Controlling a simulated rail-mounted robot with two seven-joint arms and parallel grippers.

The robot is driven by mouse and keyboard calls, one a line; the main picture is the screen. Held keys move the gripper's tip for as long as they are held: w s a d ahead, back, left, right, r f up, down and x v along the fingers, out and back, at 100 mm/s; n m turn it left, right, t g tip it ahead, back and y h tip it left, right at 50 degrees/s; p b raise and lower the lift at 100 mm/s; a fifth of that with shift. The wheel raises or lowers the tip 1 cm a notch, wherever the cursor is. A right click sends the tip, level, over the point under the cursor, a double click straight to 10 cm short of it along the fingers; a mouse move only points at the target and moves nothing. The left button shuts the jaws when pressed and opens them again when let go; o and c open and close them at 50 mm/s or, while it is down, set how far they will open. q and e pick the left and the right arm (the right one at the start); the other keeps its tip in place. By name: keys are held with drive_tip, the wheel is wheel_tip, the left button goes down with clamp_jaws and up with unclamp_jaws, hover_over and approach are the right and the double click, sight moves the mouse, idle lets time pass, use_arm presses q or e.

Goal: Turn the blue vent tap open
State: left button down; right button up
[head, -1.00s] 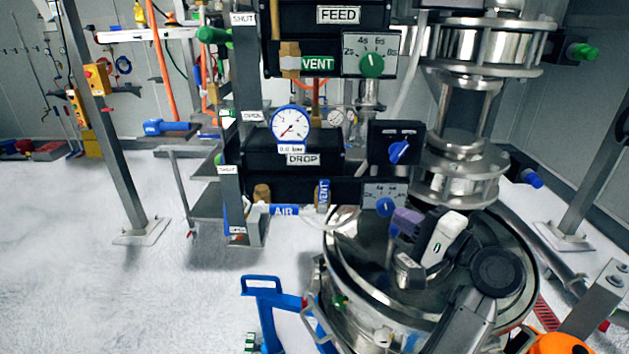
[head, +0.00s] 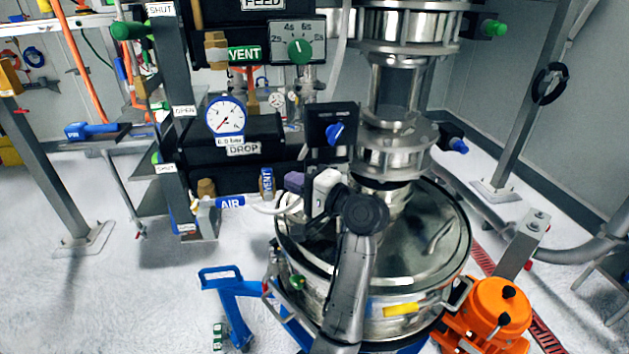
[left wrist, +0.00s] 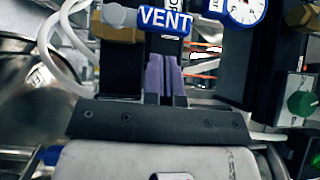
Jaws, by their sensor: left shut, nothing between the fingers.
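The blue vent tap (head: 266,181) has a blue handle lettered VENT. It stands upright in the head view, beside the blue AIR tap (head: 230,202). In the left wrist view the vent tap (left wrist: 165,21) lies across the picture, just beyond my fingertips, with a brass body at its left. My left gripper (head: 294,181) is just right of the vent tap in the head view. Its purple fingers (left wrist: 164,58) are together and empty, and point at the handle. Whether they touch it I cannot tell. My right gripper is not in view.
A green VENT tap (head: 245,53) sits higher on the panel. A pressure gauge (head: 226,117) and a blue knob (head: 336,133) are above my gripper. A pale hose (left wrist: 68,45) runs close left of the fingers. The steel vessel (head: 455,245) is below my arm.

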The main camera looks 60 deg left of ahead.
sight(268, 186)
use_arm(q)
drive_tip(key=shift+s+a, duration=0.2)
drive_tip(key=shift+s, duration=0.3)
drive_tip(key=shift+s+a, duration=0.2)
drive_tip(key=shift+s, duration=0.25)
drive_tip(key=b, duration=0.1)
drive_tip(key=s+b, duration=0.1)
drive_tip(key=b, duration=0.1)
drive_tip(key=shift+a+r+n, duration=0.15)
drive_tip(key=shift+n, duration=0.15)
